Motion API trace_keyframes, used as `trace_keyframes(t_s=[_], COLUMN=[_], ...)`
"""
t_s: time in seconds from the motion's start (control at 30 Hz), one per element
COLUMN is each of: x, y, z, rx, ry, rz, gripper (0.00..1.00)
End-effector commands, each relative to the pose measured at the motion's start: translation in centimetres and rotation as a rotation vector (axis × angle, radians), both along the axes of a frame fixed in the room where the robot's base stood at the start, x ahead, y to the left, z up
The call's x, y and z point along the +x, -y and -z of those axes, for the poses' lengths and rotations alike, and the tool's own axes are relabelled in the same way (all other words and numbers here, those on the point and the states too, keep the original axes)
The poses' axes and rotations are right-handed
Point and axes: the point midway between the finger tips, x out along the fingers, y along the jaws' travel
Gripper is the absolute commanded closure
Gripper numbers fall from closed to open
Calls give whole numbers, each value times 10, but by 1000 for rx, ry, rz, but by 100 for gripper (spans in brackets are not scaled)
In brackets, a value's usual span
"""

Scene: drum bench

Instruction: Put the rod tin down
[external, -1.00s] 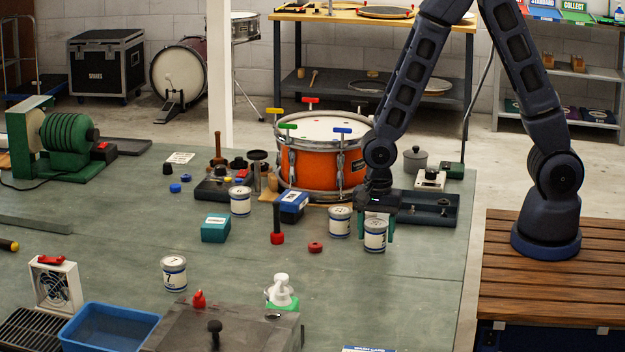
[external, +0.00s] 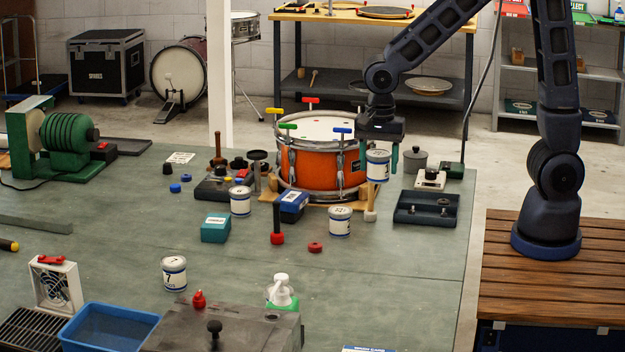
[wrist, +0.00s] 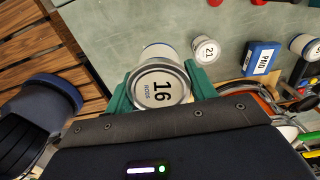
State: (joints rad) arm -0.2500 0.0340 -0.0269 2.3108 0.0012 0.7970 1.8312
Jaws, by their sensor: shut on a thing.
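The rod tin (external: 377,166) is a white tin with a blue band. Its lid reads "16 RODS" in the wrist view (wrist: 158,88). My gripper (external: 380,160) has green fingers and is shut on this tin, one finger on each side. The tin is upright and lifted clear of the bench, beside the right side of the orange drum. In the wrist view the gripper (wrist: 160,90) covers part of the tin's sides.
The orange drum (external: 308,169) stands close left of the held tin. A dark tray (external: 426,208) lies to the right. Similar tins stand on the bench, one below the drum (external: 340,222), one further left (external: 241,202) and one at front left (external: 173,273).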

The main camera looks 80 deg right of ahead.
Motion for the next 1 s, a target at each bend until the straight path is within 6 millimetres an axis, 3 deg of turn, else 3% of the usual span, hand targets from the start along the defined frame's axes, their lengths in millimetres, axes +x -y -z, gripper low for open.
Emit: trace_keyframes(t_s=[0.2,0.47,0.67,1.0], x=[1,4,20,39], y=[0,-9,-51,-149], z=[-19,-22,-24,-25], rx=[0,0,1,2], ry=[2,0,-1,0], rz=[0,-14,-67,-180], gripper=[72,72,72,72])
